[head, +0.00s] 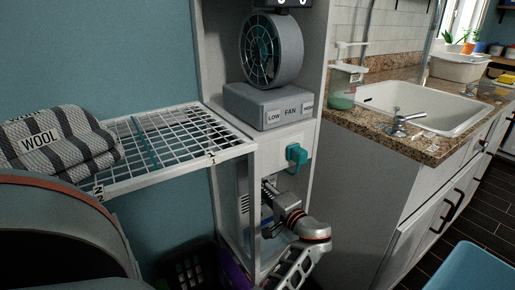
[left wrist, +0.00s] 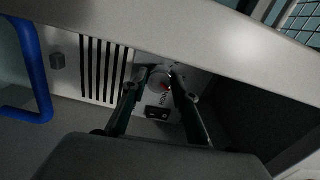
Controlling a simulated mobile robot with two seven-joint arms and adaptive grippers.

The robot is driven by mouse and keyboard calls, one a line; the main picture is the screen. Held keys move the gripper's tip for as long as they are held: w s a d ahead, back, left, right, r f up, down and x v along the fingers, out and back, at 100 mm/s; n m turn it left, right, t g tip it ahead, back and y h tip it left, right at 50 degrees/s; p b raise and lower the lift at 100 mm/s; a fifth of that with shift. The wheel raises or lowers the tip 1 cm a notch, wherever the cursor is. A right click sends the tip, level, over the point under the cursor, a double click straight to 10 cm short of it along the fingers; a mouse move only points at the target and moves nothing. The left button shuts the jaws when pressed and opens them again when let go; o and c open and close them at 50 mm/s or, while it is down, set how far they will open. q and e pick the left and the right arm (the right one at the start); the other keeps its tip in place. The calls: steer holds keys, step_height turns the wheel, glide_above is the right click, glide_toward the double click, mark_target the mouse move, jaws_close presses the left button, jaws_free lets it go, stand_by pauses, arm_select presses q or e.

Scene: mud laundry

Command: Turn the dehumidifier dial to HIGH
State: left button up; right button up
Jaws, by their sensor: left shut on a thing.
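The dehumidifier's pale front panel (left wrist: 70,85) shows in the left wrist view, with dark vent slots. Its round grey dial (left wrist: 157,78) sits right of the slots, with a small red mark at its edge. Dark lettering beside the dial is too small to read surely. My left gripper (left wrist: 155,88) is shut on the dial, one finger on each side. In the head view my left gripper (head: 268,192) reaches into the open cabinet below the fan, where the dehumidifier is mostly hidden. My right gripper is not in view.
A black rocker switch (left wrist: 158,113) sits just below the dial. A blue handle (left wrist: 42,80) stands left of the vents. A fan (head: 272,50) stands above the cabinet. A wire shelf (head: 165,145) with a folded wool blanket (head: 60,140) juts out left. A sink (head: 430,105) is right.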

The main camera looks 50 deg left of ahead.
arm_select(q)
steer(key=m+p, duration=0.2)
steer(key=m, duration=0.5)
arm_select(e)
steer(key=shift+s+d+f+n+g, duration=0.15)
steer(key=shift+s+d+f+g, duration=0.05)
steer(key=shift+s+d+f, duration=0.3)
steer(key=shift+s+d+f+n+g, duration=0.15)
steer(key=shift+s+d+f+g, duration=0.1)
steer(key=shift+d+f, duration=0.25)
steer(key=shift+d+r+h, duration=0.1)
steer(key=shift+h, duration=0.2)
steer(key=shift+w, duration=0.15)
arm_select(q)
steer(key=o, duration=1.1)
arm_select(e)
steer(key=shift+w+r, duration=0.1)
arm_select(q)
steer(key=d, duration=0.7)
steer(key=shift+s+d, duration=0.25)
steer(key=shift+s, duration=0.1)
